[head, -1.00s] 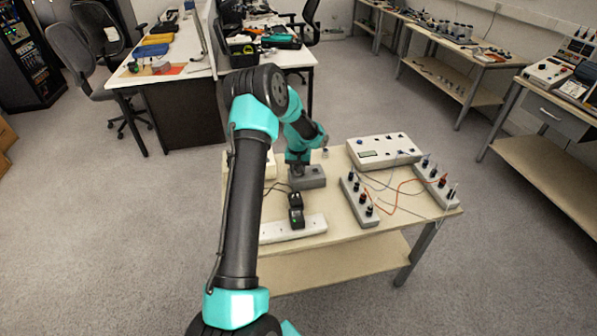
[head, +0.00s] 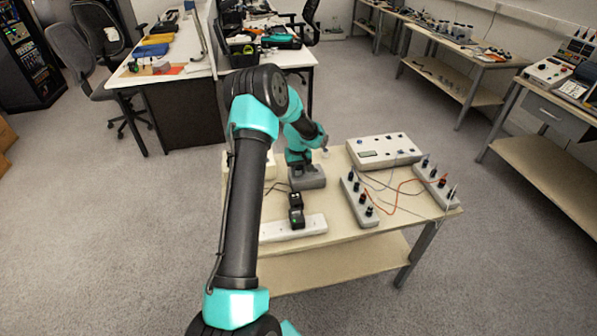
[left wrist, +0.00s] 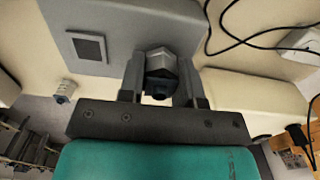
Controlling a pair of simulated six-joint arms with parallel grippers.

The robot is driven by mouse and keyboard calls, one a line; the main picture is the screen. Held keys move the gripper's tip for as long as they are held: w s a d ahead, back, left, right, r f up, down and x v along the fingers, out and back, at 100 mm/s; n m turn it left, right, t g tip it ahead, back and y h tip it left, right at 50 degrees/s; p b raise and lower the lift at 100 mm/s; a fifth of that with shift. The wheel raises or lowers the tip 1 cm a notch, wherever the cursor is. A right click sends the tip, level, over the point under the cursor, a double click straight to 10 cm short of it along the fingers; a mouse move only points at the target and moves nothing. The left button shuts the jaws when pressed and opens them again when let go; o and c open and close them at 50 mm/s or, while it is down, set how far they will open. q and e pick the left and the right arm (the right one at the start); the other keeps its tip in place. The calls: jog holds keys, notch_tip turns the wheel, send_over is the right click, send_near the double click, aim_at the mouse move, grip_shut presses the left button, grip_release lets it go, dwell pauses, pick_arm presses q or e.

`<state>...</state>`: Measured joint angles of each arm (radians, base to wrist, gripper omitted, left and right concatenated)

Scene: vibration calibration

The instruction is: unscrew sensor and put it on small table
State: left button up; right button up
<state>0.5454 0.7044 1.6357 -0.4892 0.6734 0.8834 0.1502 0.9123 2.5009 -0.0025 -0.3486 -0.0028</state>
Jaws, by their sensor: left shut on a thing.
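My left gripper (left wrist: 160,90) is shut on the sensor (left wrist: 158,68), a small hexagonal metal piece between the two dark fingers in the left wrist view. The sensor is at the edge of a grey block (left wrist: 120,20) with a dark square plate. I cannot tell whether its thread is still engaged. In the head view my left gripper (head: 300,170) points down at the grey block (head: 312,180), and the fingers hide the sensor. The block stands on a small beige table (head: 335,222). My right gripper is not in view.
A small silver cylinder (left wrist: 65,90) stands near the block. A white power strip (head: 305,226) with black plugs, a white control box (head: 383,150), and two grey connector strips (head: 358,203) with red and grey cables share the table. Bare tabletop lies between the block and connector strips.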

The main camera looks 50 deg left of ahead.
pick_arm(q)
jog(key=shift+f+n, duration=0.1)
jog(key=shift+n, duration=1.8)
jog(key=n, duration=0.4)
jog(key=o, duration=1)
jog(key=shift+c, duration=0.3)
jog(key=shift+m, duration=2)
